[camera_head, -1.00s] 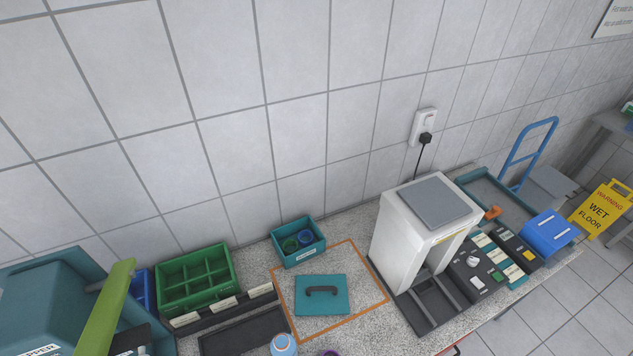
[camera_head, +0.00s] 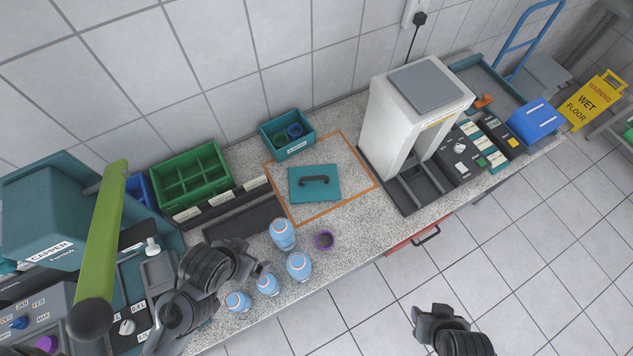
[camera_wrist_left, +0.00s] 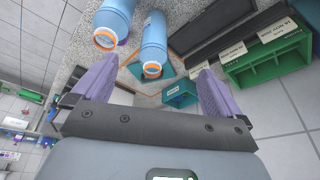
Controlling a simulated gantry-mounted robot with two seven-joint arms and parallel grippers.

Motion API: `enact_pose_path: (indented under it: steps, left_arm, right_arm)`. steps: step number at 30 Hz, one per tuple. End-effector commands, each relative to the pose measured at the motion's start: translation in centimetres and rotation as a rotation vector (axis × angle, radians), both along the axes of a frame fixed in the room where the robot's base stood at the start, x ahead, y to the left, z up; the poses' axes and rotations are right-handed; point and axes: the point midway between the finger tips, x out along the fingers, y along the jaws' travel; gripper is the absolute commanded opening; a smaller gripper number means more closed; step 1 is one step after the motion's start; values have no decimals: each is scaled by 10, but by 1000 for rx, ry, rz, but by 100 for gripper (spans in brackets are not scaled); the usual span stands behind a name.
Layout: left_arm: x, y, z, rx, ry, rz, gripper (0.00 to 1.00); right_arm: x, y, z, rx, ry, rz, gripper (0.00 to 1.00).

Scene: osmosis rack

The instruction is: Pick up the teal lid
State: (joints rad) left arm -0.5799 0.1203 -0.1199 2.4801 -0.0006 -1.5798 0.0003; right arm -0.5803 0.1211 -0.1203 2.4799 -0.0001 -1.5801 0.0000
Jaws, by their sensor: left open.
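The teal lid (camera_head: 328,186), a flat square plate with a black handle (camera_head: 314,181) on top, lies on the speckled counter inside an orange outline. In the left wrist view a teal patch that appears to be the lid (camera_wrist_left: 137,69) shows partly behind a blue bottle. My left gripper (camera_head: 262,269) is over the front of the counter, near the blue bottles and apart from the lid. Its two purple fingers are spread and empty in the left wrist view (camera_wrist_left: 155,86). My right gripper (camera_head: 432,312) is over the floor in front of the counter; its fingers are unclear.
A teal box (camera_head: 288,150) sits behind the lid, a green divided tray (camera_head: 212,158) to the left, and a white machine (camera_head: 390,120) to the right.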

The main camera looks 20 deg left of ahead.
Motion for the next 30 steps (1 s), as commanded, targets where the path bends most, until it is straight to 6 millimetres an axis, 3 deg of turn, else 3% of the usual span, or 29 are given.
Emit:
enact_pose_path:
  steps: [13,25,30]
  left_arm:
    - [0,0,0,0,0,0,98]
    - [0,0,0,0,0,0,37]
    - [0,0,0,0,0,0,34]
  right_arm:
    - [0,1,0,5,0,-4,43]
    - [0,0,0,2,-1,-2,43]
    - [0,-1,0,-2,-1,1,43]
